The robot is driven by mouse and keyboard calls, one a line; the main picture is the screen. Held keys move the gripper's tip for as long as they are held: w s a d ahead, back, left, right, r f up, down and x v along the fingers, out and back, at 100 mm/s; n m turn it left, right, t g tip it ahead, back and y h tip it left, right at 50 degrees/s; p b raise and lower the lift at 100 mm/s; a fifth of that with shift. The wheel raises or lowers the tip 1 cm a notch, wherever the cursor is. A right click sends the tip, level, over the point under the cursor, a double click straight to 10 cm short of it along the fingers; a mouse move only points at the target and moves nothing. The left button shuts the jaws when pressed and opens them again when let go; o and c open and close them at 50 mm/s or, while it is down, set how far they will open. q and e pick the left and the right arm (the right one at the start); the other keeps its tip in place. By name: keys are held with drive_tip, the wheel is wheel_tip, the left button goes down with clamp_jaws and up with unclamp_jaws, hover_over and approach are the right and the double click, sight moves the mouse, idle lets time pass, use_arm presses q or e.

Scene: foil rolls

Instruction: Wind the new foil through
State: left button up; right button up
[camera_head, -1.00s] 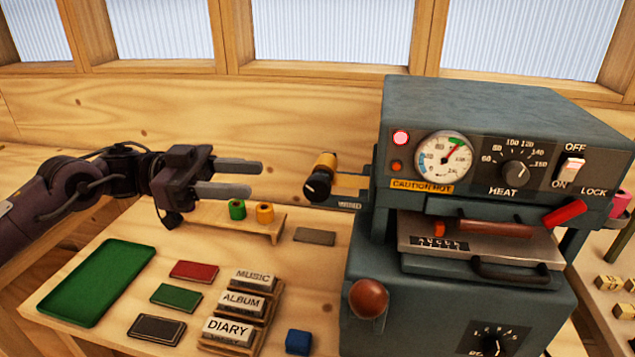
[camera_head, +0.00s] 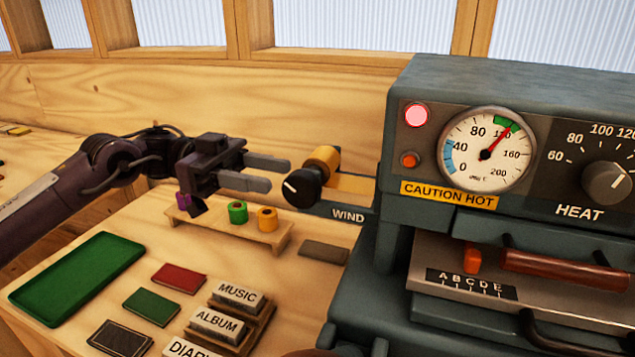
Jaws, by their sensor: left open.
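A gold foil roll (camera_head: 323,158) sits on the side of the grey machine (camera_head: 470,88), behind a black winding knob (camera_head: 301,187) with a white pointer line. A label reading WIND (camera_head: 348,215) is beside the knob. My left gripper (camera_head: 282,174) is open, its two grey fingers pointing right toward the knob and roll. The fingertips are just left of the knob, with nothing visible between them. Whether they touch the knob I cannot tell. My right gripper is out of view.
A green tray (camera_head: 78,277), small books and type blocks lie on the bench. The machine, with a CAUTION HOT label (camera_head: 448,195), blocks the right side.

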sight(302, 181)
use_arm(q)
drive_tip(key=x, duration=0.5)
drive_tip(key=shift+s+r+p, duration=0.2)
drive_tip(key=shift+s+p, duration=0.2)
drive_tip(key=shift+s, duration=0.05)
drive_tip(key=shift+s+d, duration=0.15)
drive_tip(key=shift+d, duration=0.35)
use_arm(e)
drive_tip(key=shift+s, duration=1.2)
use_arm(q)
clamp_jaws()
